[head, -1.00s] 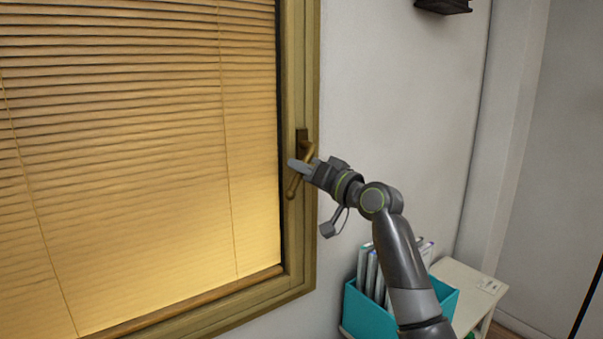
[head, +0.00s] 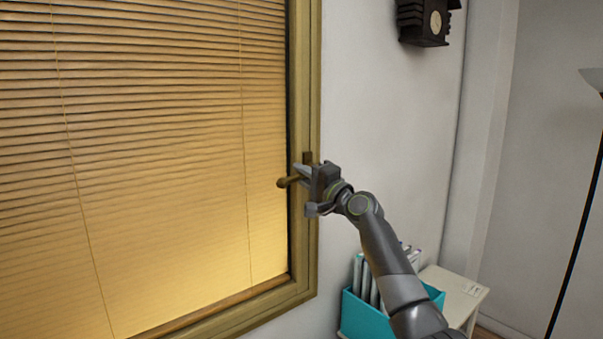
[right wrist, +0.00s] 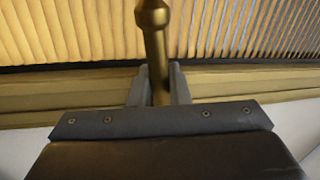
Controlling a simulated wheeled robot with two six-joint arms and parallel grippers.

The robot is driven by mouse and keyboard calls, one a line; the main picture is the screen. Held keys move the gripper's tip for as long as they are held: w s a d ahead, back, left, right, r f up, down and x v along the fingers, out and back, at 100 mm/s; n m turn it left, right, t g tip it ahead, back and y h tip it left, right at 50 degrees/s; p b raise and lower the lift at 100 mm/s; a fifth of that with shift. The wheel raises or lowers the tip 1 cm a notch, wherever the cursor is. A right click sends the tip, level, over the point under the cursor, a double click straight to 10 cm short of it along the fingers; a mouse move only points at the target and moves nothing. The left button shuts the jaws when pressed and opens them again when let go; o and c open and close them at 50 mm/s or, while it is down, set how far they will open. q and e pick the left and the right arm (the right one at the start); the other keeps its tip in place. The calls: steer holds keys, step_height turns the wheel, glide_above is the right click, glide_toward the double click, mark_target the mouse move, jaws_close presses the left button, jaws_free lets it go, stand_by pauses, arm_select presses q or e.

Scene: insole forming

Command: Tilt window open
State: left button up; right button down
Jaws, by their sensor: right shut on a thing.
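The window (head: 303,262) has a wooden frame with lit blinds (head: 170,150) across it, and its sash looks closed. The brass handle (head: 286,182) is on the right side of the frame and points left, roughly level. My right gripper (head: 303,174) is shut on the handle. In the right wrist view the handle (right wrist: 152,20) runs between the two fingers (right wrist: 159,88), and its rounded end sticks out past them. My left gripper is not in view.
A teal file box (head: 366,318) with several folders stands on a small white table (head: 455,292) below my right arm. A dark clock (head: 425,22) hangs on the wall at the upper right. A floor lamp (head: 577,240) stands at the far right.

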steer(key=shift+r+m+p, duration=0.35)
steer(key=shift+m+p, duration=0.05)
steer(key=shift+m, duration=0.1)
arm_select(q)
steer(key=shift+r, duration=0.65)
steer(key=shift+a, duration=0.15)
arm_select(e)
steer(key=shift+f, duration=0.1)
